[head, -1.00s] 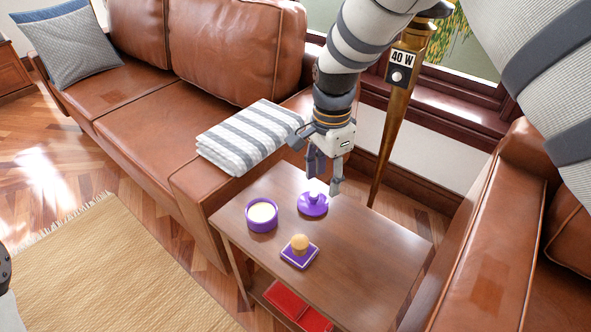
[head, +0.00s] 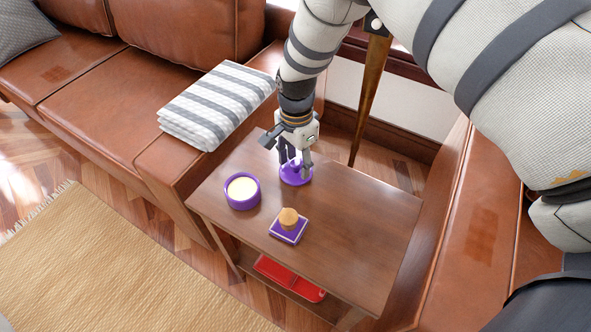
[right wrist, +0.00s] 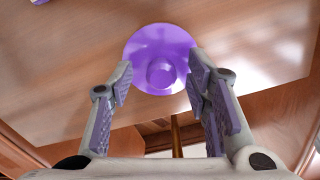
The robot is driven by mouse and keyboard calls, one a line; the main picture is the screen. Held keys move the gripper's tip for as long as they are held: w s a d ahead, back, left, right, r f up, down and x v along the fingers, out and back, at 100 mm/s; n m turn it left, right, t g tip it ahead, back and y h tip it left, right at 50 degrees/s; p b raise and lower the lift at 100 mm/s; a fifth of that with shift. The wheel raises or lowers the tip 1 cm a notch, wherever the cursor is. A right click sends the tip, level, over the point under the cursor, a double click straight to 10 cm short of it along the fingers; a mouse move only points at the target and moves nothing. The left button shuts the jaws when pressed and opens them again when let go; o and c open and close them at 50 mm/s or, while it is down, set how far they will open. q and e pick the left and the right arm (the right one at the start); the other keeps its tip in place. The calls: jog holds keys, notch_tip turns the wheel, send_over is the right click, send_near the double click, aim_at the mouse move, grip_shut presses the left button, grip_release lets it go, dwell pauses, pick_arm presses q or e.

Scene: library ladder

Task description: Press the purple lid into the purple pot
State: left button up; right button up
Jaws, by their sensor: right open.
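The purple lid (head: 296,176) lies on the small wooden table, at its back edge. The right wrist view shows it as a purple disc (right wrist: 145,45) with a round knob in the middle. My right gripper (head: 294,161) is open, just above the lid, with its fingers on either side of the knob. In the right wrist view its fingertips (right wrist: 160,72) stand apart with nothing between them but the view of the lid. The purple pot (head: 242,191) stands on the table left of the lid, with a pale cream inside. My left gripper is not in view.
A purple square piece with an orange-tan knob (head: 288,225) sits on the table (head: 350,230) in front of the pot and lid. Red items (head: 290,277) lie on the lower shelf. A sofa with a striped folded cloth (head: 218,103) borders the left. The table's right half is clear.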

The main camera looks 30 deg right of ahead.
grip_shut()
jog(key=shift+r, duration=0.1)
